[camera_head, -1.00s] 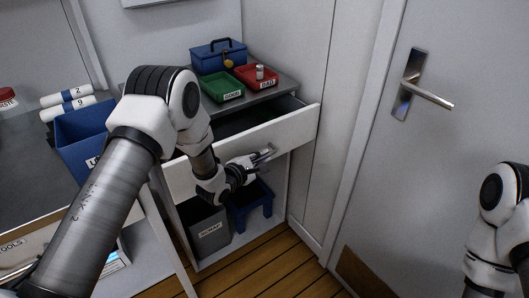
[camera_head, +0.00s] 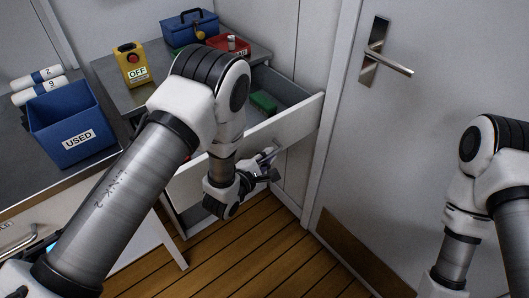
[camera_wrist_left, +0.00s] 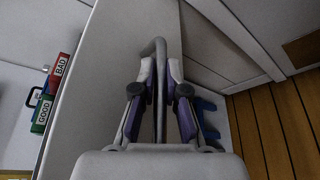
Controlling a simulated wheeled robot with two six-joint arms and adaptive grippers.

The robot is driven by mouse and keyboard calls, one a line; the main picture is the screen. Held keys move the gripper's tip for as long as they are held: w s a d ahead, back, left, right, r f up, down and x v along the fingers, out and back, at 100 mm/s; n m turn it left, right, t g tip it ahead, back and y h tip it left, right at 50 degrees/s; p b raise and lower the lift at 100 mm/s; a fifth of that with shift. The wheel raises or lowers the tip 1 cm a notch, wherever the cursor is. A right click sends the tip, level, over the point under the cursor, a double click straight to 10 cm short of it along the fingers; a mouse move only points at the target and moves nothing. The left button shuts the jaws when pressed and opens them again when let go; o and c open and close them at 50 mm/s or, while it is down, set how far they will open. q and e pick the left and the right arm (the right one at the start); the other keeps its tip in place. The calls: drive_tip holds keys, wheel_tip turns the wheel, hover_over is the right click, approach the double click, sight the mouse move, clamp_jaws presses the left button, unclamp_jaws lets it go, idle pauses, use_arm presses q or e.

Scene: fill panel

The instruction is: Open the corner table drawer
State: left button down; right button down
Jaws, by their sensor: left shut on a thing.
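The corner table drawer (camera_head: 302,119) has a white front and stands well out from the corner table (camera_head: 113,75), showing its grey inside. A small green object (camera_head: 263,101) lies in it. My left gripper (camera_head: 264,163) is at the drawer's metal bar handle (camera_head: 269,154). In the left wrist view, the handle (camera_wrist_left: 160,52) runs between the two fingers of the gripper (camera_wrist_left: 160,90), which are shut on it. The drawer front (camera_wrist_left: 112,75) fills much of that view. My left arm hides the left part of the drawer. My right gripper is out of view.
On the corner table are a yellow OFF box (camera_head: 133,66), a blue toolbox (camera_head: 188,28) and a red tray (camera_head: 229,44). A blue USED bin (camera_head: 72,124) is at left. A door (camera_head: 420,130) stands at right; wooden floor (camera_head: 235,255) is clear.

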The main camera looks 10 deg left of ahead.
use_arm(q)
drive_tip(key=c, duration=1.2)
unclamp_jaws()
drive_tip(key=v, duration=1.2)
drive_tip(key=shift+a, duration=0.1)
